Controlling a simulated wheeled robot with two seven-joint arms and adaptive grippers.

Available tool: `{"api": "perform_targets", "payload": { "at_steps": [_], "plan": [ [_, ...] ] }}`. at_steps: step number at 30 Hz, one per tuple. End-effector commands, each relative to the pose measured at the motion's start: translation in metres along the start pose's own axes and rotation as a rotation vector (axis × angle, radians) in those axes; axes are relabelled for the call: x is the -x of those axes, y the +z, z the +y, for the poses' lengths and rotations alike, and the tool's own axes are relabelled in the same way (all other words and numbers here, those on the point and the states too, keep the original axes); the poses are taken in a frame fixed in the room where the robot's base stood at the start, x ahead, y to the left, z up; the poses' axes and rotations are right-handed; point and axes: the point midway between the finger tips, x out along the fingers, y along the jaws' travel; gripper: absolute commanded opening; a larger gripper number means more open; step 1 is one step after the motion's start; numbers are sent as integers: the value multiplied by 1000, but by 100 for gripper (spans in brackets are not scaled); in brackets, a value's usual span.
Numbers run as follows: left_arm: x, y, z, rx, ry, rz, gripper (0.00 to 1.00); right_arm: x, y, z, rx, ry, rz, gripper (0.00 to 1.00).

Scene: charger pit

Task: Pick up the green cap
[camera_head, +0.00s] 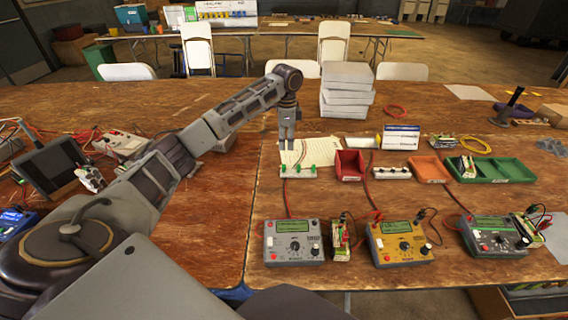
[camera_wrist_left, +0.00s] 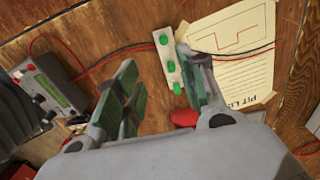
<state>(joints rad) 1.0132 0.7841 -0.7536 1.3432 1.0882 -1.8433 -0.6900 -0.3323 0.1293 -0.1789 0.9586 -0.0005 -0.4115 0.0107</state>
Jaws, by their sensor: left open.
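Several small green caps sit in a row on a white strip (camera_head: 298,173) on the wooden table, left of a red bin. In the left wrist view the same strip (camera_wrist_left: 167,52) shows with green caps, one at the near end (camera_wrist_left: 177,89) and one at the far end (camera_wrist_left: 163,39). My left gripper (camera_head: 287,146) points down above and just behind the strip. In the wrist view its two fingers (camera_wrist_left: 155,70) are apart, with the strip showing between and beyond them, close to the right finger. Nothing is held. My right gripper is not seen.
The red bin (camera_head: 349,166), an orange bin (camera_head: 430,170) and a green tray (camera_head: 505,170) stand to the right. A grey meter (camera_head: 292,242) and a yellow meter (camera_head: 400,244) stand in front, with red leads between. A printed sheet (camera_wrist_left: 235,55) and stacked white boxes (camera_head: 346,88) are behind.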

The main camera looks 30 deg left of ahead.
Motion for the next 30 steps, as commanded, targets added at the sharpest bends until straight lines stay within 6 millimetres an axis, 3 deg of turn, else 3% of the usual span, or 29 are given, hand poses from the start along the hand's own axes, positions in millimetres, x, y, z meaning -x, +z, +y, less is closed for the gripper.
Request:
{"api": "perform_targets", "payload": {
  "at_steps": [17,30],
  "plan": [
    [-4,0,0,0,1,0,40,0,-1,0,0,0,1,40],
    [-55,1,0,0,2,-2,40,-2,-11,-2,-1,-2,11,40]
  ]
}}
